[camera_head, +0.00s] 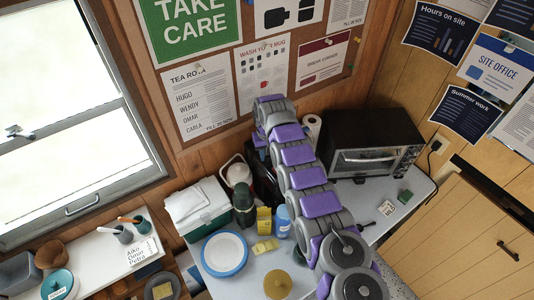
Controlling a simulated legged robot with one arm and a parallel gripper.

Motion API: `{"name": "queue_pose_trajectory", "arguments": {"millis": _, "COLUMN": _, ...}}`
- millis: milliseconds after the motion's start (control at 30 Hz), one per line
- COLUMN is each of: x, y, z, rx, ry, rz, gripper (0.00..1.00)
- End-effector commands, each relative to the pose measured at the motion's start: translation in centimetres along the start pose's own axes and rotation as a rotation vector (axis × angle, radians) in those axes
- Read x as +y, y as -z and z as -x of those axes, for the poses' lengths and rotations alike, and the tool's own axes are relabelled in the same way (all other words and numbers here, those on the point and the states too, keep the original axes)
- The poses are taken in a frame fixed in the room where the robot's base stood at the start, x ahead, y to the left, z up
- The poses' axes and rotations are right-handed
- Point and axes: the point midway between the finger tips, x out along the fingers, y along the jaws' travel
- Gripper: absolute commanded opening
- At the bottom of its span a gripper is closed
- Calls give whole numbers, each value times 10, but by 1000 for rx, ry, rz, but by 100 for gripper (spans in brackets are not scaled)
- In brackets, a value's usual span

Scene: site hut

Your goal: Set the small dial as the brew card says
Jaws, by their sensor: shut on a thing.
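My grey and purple arm rises from the lower right and reaches over the table toward the notice board. Its far end bends down behind its own links, so my gripper is hidden. A black appliance (264,184) stands under the arm, mostly covered by it. The small dial cannot be made out, and no paper can be read as the brew card. A small white card (387,207) lies on the table at the right, too small to read. The black toaster oven (372,140) has tiny controls on its right side.
A white and green box (200,212), dark green flask (244,201), yellow carton (264,221), blue cup (283,220) and blue-rimmed plate (225,253) crowd the table left of my arm. A paper roll (312,128) stands beside the oven. The window (75,110) is at left.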

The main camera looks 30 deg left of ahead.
Motion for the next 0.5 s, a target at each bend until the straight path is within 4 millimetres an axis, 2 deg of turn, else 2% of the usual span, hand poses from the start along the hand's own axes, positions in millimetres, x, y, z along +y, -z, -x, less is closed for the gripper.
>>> {"name": "queue_pose_trajectory", "arguments": {"millis": 500, "x": 0, "y": 2, "z": 3, "rx": 10, "ry": 0, "rz": 57, "gripper": 0}}
